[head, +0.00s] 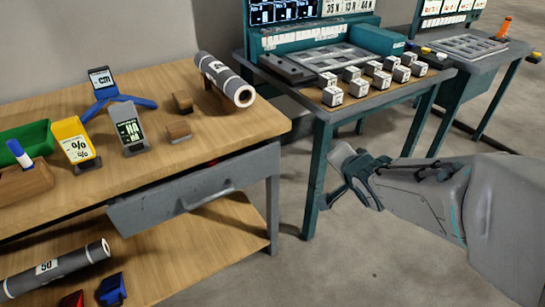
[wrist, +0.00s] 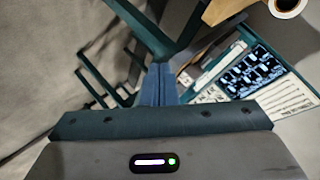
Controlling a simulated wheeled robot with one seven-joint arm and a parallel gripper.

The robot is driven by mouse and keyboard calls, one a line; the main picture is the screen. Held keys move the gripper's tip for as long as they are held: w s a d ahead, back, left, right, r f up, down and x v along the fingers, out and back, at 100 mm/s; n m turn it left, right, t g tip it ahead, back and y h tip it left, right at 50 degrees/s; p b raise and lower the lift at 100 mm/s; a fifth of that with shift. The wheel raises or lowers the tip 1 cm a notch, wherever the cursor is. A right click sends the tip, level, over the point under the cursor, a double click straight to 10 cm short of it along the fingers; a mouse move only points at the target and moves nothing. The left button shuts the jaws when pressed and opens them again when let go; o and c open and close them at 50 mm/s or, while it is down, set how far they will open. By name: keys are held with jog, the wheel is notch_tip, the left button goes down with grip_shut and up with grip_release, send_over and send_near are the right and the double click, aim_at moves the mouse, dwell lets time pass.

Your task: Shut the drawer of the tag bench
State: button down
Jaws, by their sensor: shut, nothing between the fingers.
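The wooden-topped bench (head: 225,115) with tags on it stands at the left in the head view. Its grey drawer (head: 150,208) sits under the top and stands out past the front edge, so it is partly open. A dark gap with a bit of red shows above its front. A grey bar handle (head: 207,199) is on the drawer front. My gripper (head: 343,185) is right of the drawer, apart from it, in front of the teal table. In the wrist view its blue fingers (wrist: 158,84) are together and empty.
The teal table (head: 322,118) with white number cubes (head: 332,95) stands close behind my gripper. A grey roll (head: 225,78) lies on the bench top, another (head: 60,268) on the lower shelf. Floor in front of the drawer is clear. A cup (wrist: 288,6) shows in the wrist view.

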jog(key=w+a+f+m+t+y+b, duration=0.1)
jog(key=w+a+f+y+b, duration=0.1)
jog(key=a+f+b, duration=0.3)
jog(key=m+y+p, duration=0.2)
jog(key=y+p, duration=0.1)
jog(key=y, duration=0.2)
send_near(267, 163)
jog(key=b+x, duration=0.1)
jog(key=x, duration=0.1)
jog(key=b+x, duration=0.1)
jog(key=x, duration=0.2)
jog(key=shift+f+b, duration=0.4)
jog(key=shift+w+a+r, duration=0.1)
jog(key=shift+w+a, duration=0.3)
jog(key=shift+w, duration=0.15)
